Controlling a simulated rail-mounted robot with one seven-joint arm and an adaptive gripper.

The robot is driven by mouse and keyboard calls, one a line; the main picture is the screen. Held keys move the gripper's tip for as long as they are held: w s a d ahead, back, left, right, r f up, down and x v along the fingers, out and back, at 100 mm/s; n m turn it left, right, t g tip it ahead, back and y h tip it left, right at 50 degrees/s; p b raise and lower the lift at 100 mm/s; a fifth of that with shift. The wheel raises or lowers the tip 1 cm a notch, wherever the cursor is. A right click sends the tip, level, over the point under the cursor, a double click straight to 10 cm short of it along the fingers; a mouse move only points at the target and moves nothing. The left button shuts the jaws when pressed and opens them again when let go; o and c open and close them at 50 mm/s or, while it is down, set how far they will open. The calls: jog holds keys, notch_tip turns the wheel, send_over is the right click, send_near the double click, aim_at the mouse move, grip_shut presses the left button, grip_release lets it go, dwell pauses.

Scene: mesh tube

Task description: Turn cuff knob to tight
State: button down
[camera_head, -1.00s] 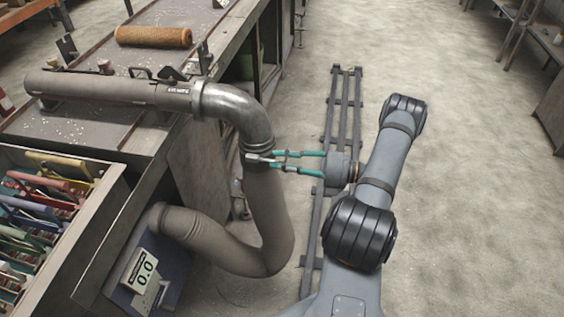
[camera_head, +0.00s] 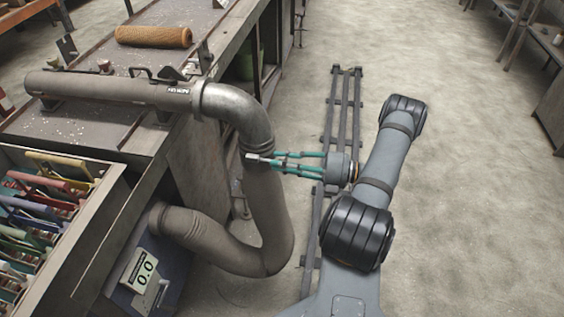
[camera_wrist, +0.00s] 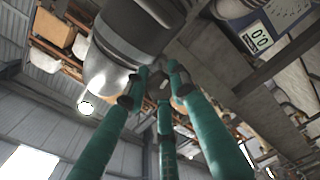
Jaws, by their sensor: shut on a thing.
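The flexible grey hose (camera_head: 268,215) hangs from the metal elbow pipe (camera_head: 240,108), joined by a cuff at its upper end. My gripper (camera_head: 272,161) reaches the cuff from the right with its teal fingers. The fingers are closed in on the cuff knob, which they mostly cover; a small pale metal piece (camera_head: 256,157) shows at the cuff by the fingertips. In the wrist view the fingertips of my gripper (camera_wrist: 157,86) come together just below the metal pipe end (camera_wrist: 125,50). The knob's setting cannot be read.
The workbench (camera_head: 95,130) carries a horizontal pipe (camera_head: 105,88) and an orange-brown mesh roll (camera_head: 153,37). A rack of coloured handles (camera_head: 35,215) is at left. Floor on the right is clear.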

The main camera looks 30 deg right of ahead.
jog(key=c, duration=1.6)
grip_release()
jog(key=shift+w+d, duration=0.1)
jog(key=shift+d, duration=0.1)
jog(key=shift+c, duration=0.2)
jog(key=shift+o, duration=1)
jog(key=shift+a, duration=0.1)
jog(key=v, duration=1.2)
jog(key=x, duration=1.2)
jog(key=shift+a, duration=0.1)
